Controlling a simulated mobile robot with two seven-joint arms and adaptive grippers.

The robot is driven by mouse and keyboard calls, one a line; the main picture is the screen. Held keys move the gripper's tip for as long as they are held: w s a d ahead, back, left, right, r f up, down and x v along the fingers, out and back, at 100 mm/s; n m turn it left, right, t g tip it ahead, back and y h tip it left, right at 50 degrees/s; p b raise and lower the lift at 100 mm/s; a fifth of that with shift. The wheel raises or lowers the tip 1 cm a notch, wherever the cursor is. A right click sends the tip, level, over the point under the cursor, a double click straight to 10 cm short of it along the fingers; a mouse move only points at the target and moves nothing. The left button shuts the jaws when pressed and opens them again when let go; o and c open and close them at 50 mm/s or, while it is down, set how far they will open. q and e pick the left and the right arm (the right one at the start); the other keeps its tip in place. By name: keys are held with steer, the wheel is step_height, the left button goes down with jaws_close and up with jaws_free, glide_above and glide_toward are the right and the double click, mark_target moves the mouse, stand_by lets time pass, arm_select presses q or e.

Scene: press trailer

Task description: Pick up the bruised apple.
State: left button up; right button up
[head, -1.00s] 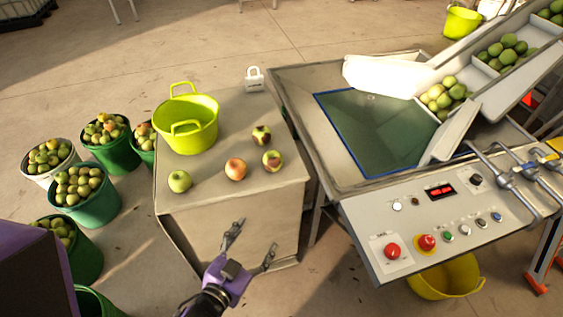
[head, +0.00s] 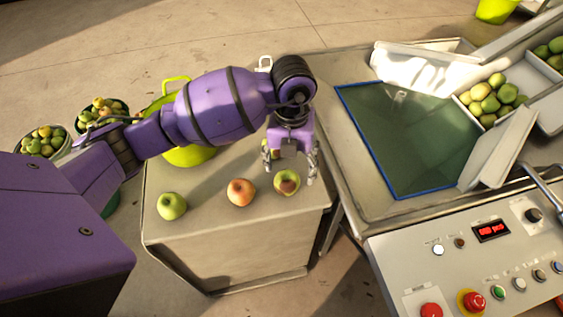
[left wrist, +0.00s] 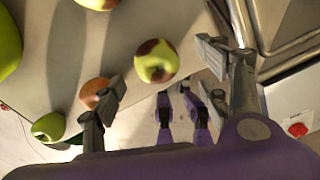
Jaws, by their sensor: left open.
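A yellow-green apple with a brown-red patch (head: 287,182) sits on the grey box top (head: 238,228), near its right edge; it also shows in the left wrist view (left wrist: 156,61). My left gripper (head: 289,170) points down over it, open and empty, with a finger to either side. In the left wrist view, the apple lies ahead of the gap between the open fingers (left wrist: 163,72). A second apple with a dark reddish patch (left wrist: 97,3) is cut off at the top there; the gripper mostly hides it in the head view. My right gripper is not in view.
An orange-red apple (head: 241,192) and a green apple (head: 172,206) stand left of the patched apple. A yellow-green tub (head: 188,156) is partly behind my arm. The press table (head: 352,196) with its control panel (head: 405,262) borders the box on the right.

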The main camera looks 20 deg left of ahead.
mark_target(286, 176)
arm_select(q)
steer(key=f, duration=0.7)
steer(key=shift+s+a+f, duration=0.15)
steer(key=shift+s+a, duration=0.1)
steer(key=shift+a, duration=0.15)
steer(key=c, duration=1.3)
